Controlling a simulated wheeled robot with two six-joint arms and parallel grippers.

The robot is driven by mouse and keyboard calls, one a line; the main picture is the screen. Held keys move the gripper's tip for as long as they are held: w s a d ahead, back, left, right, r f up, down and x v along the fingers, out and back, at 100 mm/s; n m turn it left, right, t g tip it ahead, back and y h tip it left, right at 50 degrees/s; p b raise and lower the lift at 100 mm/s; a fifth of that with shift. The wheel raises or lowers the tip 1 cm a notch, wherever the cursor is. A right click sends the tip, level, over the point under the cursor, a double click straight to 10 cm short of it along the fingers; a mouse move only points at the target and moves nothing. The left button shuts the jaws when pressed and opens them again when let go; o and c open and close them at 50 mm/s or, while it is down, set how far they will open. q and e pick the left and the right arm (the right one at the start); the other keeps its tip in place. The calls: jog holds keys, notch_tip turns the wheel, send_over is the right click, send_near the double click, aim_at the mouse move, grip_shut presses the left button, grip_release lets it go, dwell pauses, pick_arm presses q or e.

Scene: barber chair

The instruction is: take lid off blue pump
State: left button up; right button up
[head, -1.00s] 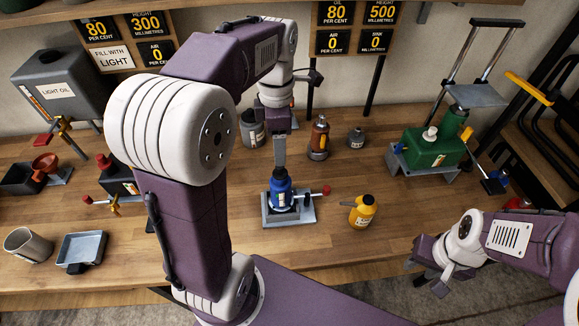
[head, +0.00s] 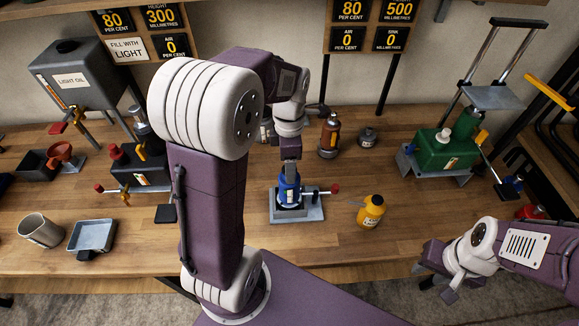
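The blue pump (head: 290,192) stands upright in a grey metal base (head: 312,212) with a red-tipped lever, at the middle of the bench. My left gripper (head: 290,165) points down directly above it, with its tip at or very close to the pump's top. The gripper hides the lid, and only one finger side shows, so I cannot tell whether it grips anything. My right gripper (head: 436,284) is at the lower right, beyond the bench's front edge, open and empty.
A yellow oil can (head: 371,211) stands right of the blue pump. A brown bottle (head: 329,136) and a dark small bottle (head: 367,138) stand behind. A green pump (head: 437,150) is at right. A grey mug (head: 40,230) and tray (head: 92,235) are at left.

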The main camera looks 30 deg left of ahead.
pick_arm(q)
grip_shut()
jog(key=r, duration=0.4)
jog(key=shift+w+d+r, duration=0.1)
jog(key=shift+w+r, duration=0.1)
jog(key=shift+r, duration=0.05)
jog(key=w+d+r+p, duration=0.1)
jog(key=w+d+r, duration=0.5)
jog(key=w+d, duration=0.2)
jog(key=shift+r, duration=0.25)
